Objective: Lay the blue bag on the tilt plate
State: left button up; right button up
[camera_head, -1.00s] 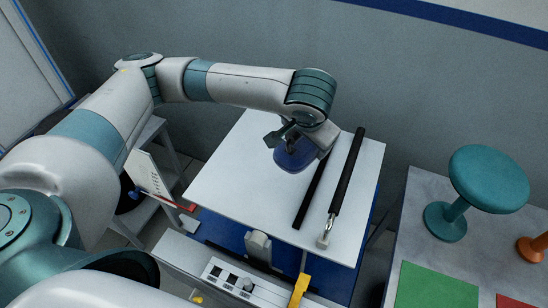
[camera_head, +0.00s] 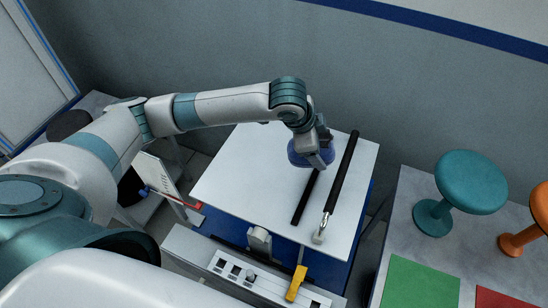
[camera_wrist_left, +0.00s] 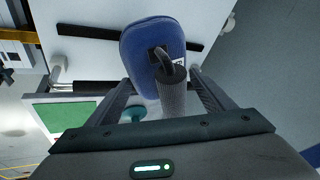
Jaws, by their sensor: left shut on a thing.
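The blue bag (camera_head: 299,159) is a rounded pouch with a small white label and a grey handle (camera_wrist_left: 172,92). It hangs from my left gripper (camera_head: 322,150) over the far part of the white tilt plate (camera_head: 235,170). The gripper is shut on the handle, which shows between the fingers in the left wrist view, with the bag (camera_wrist_left: 148,45) beyond them. The bag covers the far end of a thin black strip (camera_head: 304,200) on the plate. I cannot tell whether the bag touches the plate. My right gripper is not in view.
A black rod (camera_head: 343,175) with a metal end lies along the plate's right side. A control panel (camera_head: 262,279) with a yellow part (camera_head: 297,284) stands in front. At right, a grey table (camera_head: 405,225) bears teal and orange stools and coloured squares. The plate's left half is clear.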

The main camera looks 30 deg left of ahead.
pick_arm(q)
jog(key=m+p, duration=0.1)
jog(key=w+m+h+p, duration=0.1)
jog(key=m+p, duration=0.1)
jog(key=shift+a+g, duration=0.1)
jog(key=shift+g, duration=0.3)
jog(key=shift+w+a+m+h+p, duration=0.1)
jog(key=shift+a+m+h+p, duration=0.1)
jog(key=shift+m+h+p, duration=0.3)
jog(key=shift+w+a+f+m+g, duration=0.1)
jog(key=shift+f+m+g, duration=0.1)
jog(key=shift+m+g, duration=0.2)
jog(key=a+f, duration=0.1)
jog(key=s+a+f, duration=0.1)
jog(key=a, duration=0.1)
jog(key=a+f, duration=0.1)
jog(key=a, duration=0.1)
jog(key=shift+s+a+f, duration=0.15)
jog(key=shift+s+f, duration=0.1)
jog(key=shift+s, duration=0.1)
jog(key=s+a+f+b, duration=0.1)
jog(key=a+f+b, duration=0.2)
jog(key=a, duration=0.3)
jog(key=shift+s+f+b, duration=0.3)
jog(key=shift+s+b, duration=0.1)
jog(key=shift+b, duration=0.05)
